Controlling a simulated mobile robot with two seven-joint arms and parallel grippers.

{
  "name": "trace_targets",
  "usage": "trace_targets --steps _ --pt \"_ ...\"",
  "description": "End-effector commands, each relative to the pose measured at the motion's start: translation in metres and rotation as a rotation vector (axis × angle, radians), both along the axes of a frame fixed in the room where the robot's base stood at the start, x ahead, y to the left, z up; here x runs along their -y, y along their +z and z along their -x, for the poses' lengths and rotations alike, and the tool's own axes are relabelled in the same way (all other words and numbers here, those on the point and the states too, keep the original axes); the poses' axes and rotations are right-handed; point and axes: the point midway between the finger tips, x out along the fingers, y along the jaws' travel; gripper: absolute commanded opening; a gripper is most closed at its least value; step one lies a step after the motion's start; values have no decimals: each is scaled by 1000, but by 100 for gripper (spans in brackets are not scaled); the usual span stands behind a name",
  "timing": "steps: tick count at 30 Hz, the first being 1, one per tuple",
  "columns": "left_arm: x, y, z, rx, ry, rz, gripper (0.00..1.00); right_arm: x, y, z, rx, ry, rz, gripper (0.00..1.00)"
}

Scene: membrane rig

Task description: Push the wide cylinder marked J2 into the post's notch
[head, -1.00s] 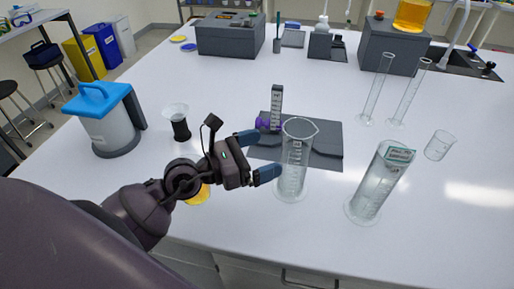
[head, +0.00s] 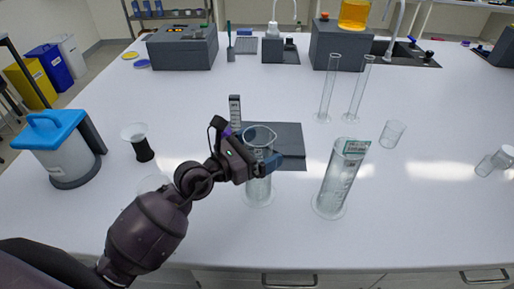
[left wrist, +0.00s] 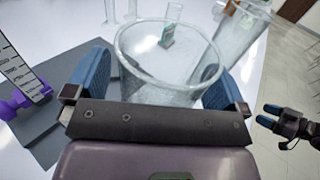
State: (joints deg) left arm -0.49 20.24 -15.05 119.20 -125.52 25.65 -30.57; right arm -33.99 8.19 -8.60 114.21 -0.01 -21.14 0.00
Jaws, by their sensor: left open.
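A wide clear cylinder (head: 258,190) stands upright on the table. My left gripper (head: 262,152) is open, with a blue finger on each side of its upper part; contact is unclear. Its round rim (left wrist: 170,45) fills the middle of the left wrist view. I cannot read a J2 mark on it. A second wide cylinder (head: 338,185), with a green label too small to read, stands to the right. The post (head: 235,108) has a black scale and a purple part (left wrist: 18,106) at its base; its notch is not clear. My right gripper (left wrist: 280,125) shows open in the left wrist view.
A dark mat (head: 290,140) lies behind the near cylinder. Two slim cylinders (head: 328,90) (head: 357,90) and a beaker (head: 391,134) stand further back right. A dark-based funnel (head: 141,148) and a blue-lidded container (head: 62,150) stand left.

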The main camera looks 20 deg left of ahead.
Motion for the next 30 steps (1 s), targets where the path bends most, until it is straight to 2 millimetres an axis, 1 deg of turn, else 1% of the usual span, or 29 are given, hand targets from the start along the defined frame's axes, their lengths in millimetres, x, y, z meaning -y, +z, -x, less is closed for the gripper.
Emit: trace_targets --steps 1,2,12,14,19,30 --pt "0 0 0 0 0 0 100 0 -1 1 -2 0 0 64" --pt "0 0 0 0 0 0 97 0 -1 2 -3 0 0 64" --pt "0 0 0 1 0 1 45 2 -7 10 -22 -5 1 64" --pt "0 0 0 1 0 1 37 2 -7 10 -23 -6 1 64" --pt "-1 0 -3 1 0 1 37 1 -7 8 -20 -4 0 64" --pt "-6 1 -20 2 0 0 37 0 -5 0 -3 0 0 64"
